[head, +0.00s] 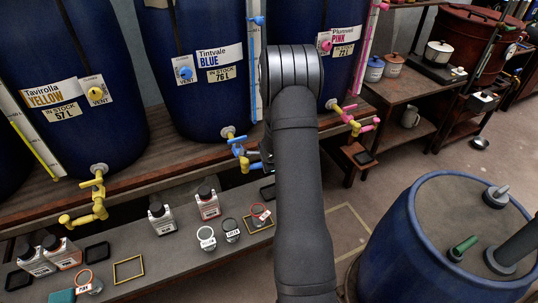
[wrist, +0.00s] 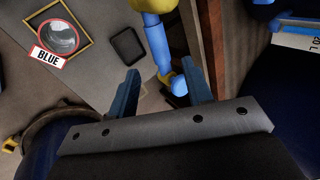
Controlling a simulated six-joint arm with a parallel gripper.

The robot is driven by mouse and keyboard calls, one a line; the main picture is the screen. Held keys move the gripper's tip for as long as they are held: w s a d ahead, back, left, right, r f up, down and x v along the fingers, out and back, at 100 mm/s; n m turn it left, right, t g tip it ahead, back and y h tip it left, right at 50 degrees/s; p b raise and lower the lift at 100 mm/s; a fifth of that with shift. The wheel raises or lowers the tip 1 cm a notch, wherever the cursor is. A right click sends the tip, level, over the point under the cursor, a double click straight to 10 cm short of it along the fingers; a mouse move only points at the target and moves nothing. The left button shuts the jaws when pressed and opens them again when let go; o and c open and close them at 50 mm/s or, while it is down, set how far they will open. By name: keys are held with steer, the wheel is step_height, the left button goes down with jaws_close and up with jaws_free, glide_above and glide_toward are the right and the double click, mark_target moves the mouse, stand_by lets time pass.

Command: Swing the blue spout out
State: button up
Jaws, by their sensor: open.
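The blue spout (head: 240,151) sticks out below the Tintvale Blue vat (head: 205,105), with a blue tap handle and yellow joints. In the wrist view the blue spout (wrist: 157,42) runs down from the top, and its yellow end lies in the gap between my fingers. My gripper (wrist: 161,68) is open, with one finger on either side of the spout's end. I cannot tell whether either finger touches it. In the head view my arm hides most of the gripper, just right of the spout.
A jar tagged BLUE (wrist: 60,38) stands in a yellow frame on the low bench, beside a dark square pad (wrist: 128,44). A yellow spout (head: 98,200) is to the left and a pink one (head: 350,120) to the right. A blue drum (head: 400,240) stands at front right.

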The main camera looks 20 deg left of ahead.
steer(key=v, duration=1.1)
steer(key=shift+s+d+r, duration=0.15)
steer(key=shift+d+r, duration=0.05)
steer(key=shift+r, duration=0.05)
steer(key=shift+a, duration=0.2)
steer(key=c, duration=0.5)
steer(key=w+a+n, duration=0.1)
steer(key=n, duration=0.1)
steer(key=w+a+f+n, duration=0.1)
steer(key=w+a+n, duration=0.1)
steer(key=n, duration=0.1)
steer(key=w+a+n+g, duration=0.1)
steer(key=w+n, duration=0.1)
steer(key=n, duration=0.1)
steer(key=shift+w+a+f, duration=0.15)
steer(key=shift+a+f, duration=0.05)
jaws_close()
steer(key=w+a+f+n+g+h, duration=0.1)
steer(key=w+a+f+n, duration=0.1)
steer(key=w+n, duration=0.55)
step_height(320, 180, down, 10)
steer(key=s+n, duration=0.2)
steer(key=shift+h, duration=0.3)
